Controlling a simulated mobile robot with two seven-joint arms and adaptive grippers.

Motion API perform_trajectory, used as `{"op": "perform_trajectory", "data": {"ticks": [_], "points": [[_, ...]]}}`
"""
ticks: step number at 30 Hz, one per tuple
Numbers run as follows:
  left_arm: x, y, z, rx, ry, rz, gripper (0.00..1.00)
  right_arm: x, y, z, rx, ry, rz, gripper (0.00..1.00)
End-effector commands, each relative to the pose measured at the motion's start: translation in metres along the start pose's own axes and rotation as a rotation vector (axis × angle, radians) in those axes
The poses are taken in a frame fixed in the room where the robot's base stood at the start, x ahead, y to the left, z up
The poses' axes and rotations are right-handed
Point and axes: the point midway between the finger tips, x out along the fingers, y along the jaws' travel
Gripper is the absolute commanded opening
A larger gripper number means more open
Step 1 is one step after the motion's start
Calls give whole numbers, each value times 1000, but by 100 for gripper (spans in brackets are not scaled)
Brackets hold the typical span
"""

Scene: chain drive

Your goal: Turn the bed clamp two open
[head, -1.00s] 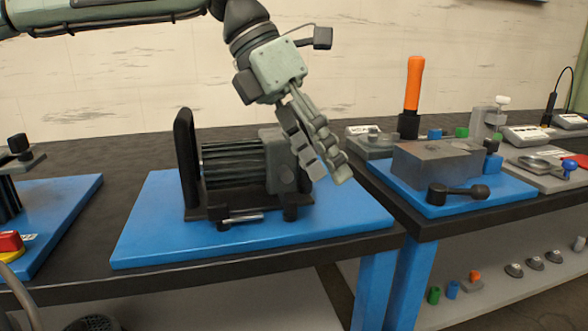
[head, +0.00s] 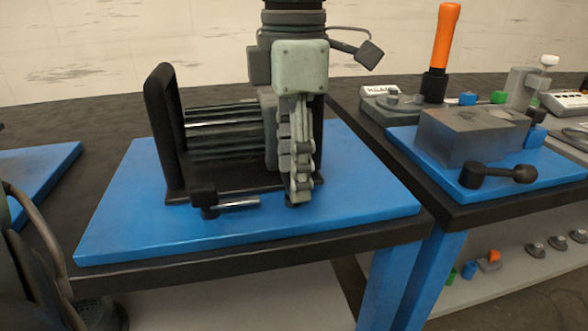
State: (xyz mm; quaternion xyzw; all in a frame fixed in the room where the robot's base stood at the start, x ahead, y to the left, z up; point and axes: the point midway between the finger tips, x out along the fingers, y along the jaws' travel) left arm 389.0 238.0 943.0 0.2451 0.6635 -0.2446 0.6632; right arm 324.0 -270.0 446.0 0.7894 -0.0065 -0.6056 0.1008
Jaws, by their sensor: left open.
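A motor-like unit with a ribbed cylinder (head: 222,135) sits in a black frame (head: 165,130) on a blue board (head: 245,237). A black clamp block (head: 204,199) with a silver bar handle (head: 238,203) stands at the frame's front left corner, the bar pointing right. A second dark clamp part at the front right is mostly hidden behind my left gripper. I cannot tell which one is bed clamp two. My left gripper (head: 301,196) hangs straight down at the unit's right end, open and seen nearly edge-on, its fingertips near the frame's front right corner. Any contact is unclear.
On the right, another blue board (head: 450,180) carries a grey block (head: 470,133) and a black lever (head: 497,173). An orange-handled tool (head: 446,38) stands behind it. The blue board's front right area is clear. Small parts lie on a lower shelf at right.

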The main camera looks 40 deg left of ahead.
Motion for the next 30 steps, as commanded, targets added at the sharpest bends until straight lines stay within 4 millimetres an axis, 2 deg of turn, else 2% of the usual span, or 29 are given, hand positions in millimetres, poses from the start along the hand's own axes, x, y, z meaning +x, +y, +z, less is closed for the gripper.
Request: {"op": "perform_trajectory", "data": {"ticks": [4, 11, 23, 30], "points": [[8, 0, 0, 1, -1, 0, 50, -2, 2, -3, -2, 7, 3, 40], [9, 0, 0, 1, -2, 0, 50, -3, 3, -6, -2, 14, 5, 40], [8, 0, 0, 0, -2, 0, 2, -1, 2, -4, -2, 8, 4, 40], [8, 0, 0, 16, -2, 1, 0, 1, 0, -3, 1, 5, 0, 40]]}}
